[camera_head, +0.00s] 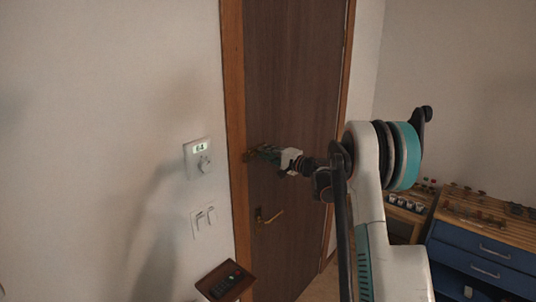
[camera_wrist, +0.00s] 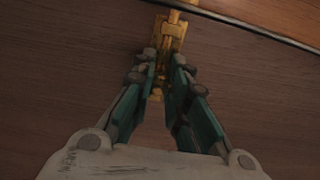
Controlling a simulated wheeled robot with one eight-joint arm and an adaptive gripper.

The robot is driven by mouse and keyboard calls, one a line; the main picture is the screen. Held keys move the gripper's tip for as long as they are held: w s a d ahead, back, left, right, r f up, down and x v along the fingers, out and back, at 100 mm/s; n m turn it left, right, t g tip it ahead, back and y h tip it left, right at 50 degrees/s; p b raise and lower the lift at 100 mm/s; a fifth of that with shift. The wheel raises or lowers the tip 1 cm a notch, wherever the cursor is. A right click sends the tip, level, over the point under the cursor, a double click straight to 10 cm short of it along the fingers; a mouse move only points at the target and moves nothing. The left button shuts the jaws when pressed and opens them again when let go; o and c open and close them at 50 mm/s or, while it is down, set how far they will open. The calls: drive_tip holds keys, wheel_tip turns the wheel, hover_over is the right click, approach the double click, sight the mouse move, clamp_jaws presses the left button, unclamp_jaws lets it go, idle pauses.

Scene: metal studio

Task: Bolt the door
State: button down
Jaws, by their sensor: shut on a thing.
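The brown wooden door (camera_head: 295,75) stands closed in its orange-brown frame in the head view. A brass bolt (camera_wrist: 170,35) is mounted at the door's edge and reaches toward the frame seam in the wrist view. It also shows small beside my gripper in the head view (camera_head: 252,154). My gripper (camera_wrist: 160,92) has its green fingers closed together on the near end of the bolt. The fingertips partly hide that end, and I cannot tell exactly how far the bolt is slid. A brass door handle (camera_head: 270,216) sits lower on the door, apart from my gripper.
A thermostat (camera_head: 198,158) and light switches (camera_head: 204,219) are on the wall left of the door. A small wooden shelf with a dark remote (camera_head: 226,284) juts out below. A blue drawer cabinet (camera_head: 480,255) stands at the right.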

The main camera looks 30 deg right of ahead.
drive_tip(key=shift+s+a+b, duration=0.2)
drive_tip(key=shift+s+a, duration=0.1)
drive_tip(key=shift+a, duration=0.35)
drive_tip(key=shift+s+a+b, duration=0.15)
drive_tip(key=shift+s+a, duration=0.1)
drive_tip(key=shift+a, duration=0.35)
drive_tip(key=c, duration=1.9)
unclamp_jaws()
drive_tip(key=o, duration=0.4)
drive_tip(key=shift+a, duration=0.2)
drive_tip(key=shift+d, duration=0.15)
drive_tip(key=v, duration=1.2)
